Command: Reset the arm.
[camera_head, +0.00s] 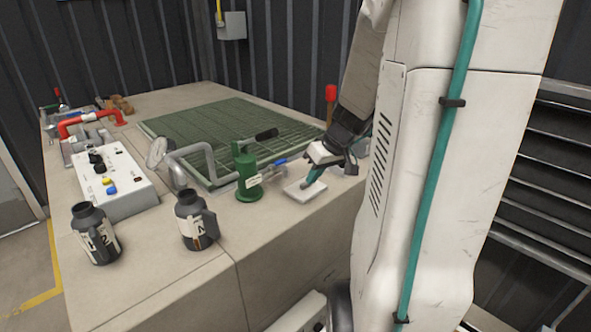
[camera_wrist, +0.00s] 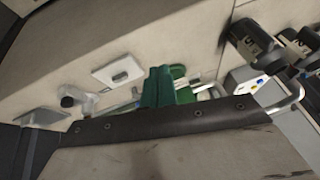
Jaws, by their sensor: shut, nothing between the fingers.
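My gripper (camera_head: 314,178) is low over the right end of the worktop in the head view, its teal fingers pointing down at a small white plate (camera_head: 305,191). The fingers look shut and empty; I cannot tell whether they touch the plate. My arm comes down to it from the upper right. In the wrist view, the white plate (camera_wrist: 119,73) carries a grey raised piece. A green shape (camera_wrist: 165,88) shows beside it there; I cannot tell how much of it is finger and how much pump.
A green hand pump (camera_head: 247,172) with a black handle stands just left of my gripper. Two black bottles, one left (camera_head: 95,235) and one right (camera_head: 196,220), stand near the front edge. A control box (camera_head: 112,182), bent grey pipe (camera_head: 190,152) and green grating (camera_head: 215,125) fill the rest.

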